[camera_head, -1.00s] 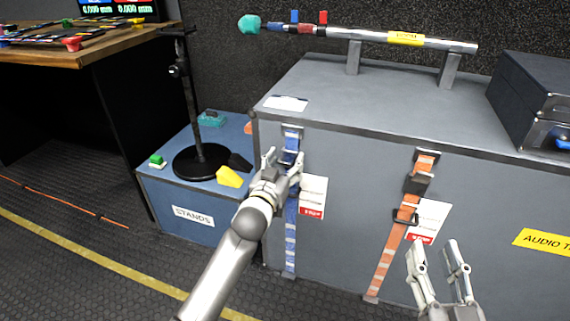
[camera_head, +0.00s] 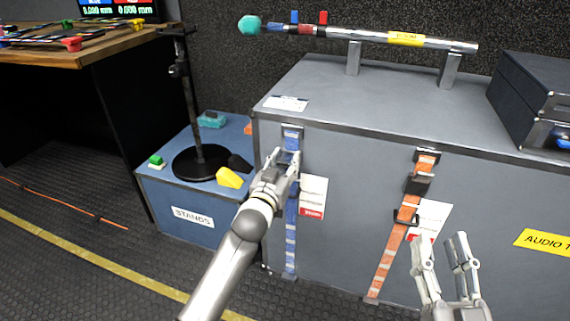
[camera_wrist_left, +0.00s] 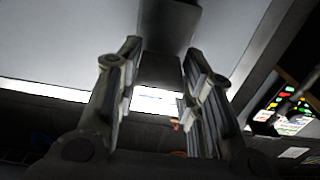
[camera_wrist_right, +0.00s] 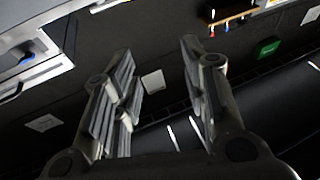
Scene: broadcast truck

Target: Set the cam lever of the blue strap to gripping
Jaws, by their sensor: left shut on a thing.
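The blue strap (camera_head: 290,235) hangs down the left part of the grey case's front, with a metal fitting at its top. My left gripper (camera_head: 284,160) is at the strap's upper part, where it hides the cam buckle and its lever. In the left wrist view a dark block (camera_wrist_left: 162,68) stands between the two fingers, and I take it for the cam lever; my left gripper is shut on it. The lever's exact angle cannot be seen. My right gripper (camera_head: 441,242) is open and empty in front of the case, right of the orange strap.
The orange strap (camera_head: 386,258) with a dark buckle (camera_head: 417,184) hangs further right. White-red tags (camera_head: 313,197) are beside the straps. The grey case (camera_head: 345,235) carries a pole on brackets and a black box (camera_head: 535,95). A blue stands box (camera_head: 160,203) with a black stand is at left.

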